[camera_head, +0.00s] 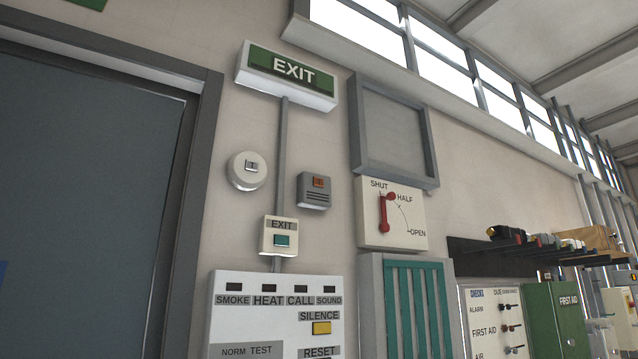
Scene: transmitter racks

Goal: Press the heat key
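A white alarm panel (232,316) is on the wall at the bottom centre, and its lower part is cut off by the picture edge. Along its top is a row of small dark windows with labels SMOKE, HEAT (268,300), CALL and SOUND below them. The dark window (269,287) above HEAT looks unlit. A yellow key (321,328) sits under the SILENCE label. NORM, TEST and RESET labels show at the bottom edge. I cannot tell any separate key marked heat. Neither of my grippers is in view.
Above the panel are an EXIT box (279,236) with a green button, a round white detector (246,170) and a grey sounder (314,190). A SHUT/HALF/OPEN lever plate (404,234) and teal slatted unit (418,310) are to the right. A dark door (80,200) is left.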

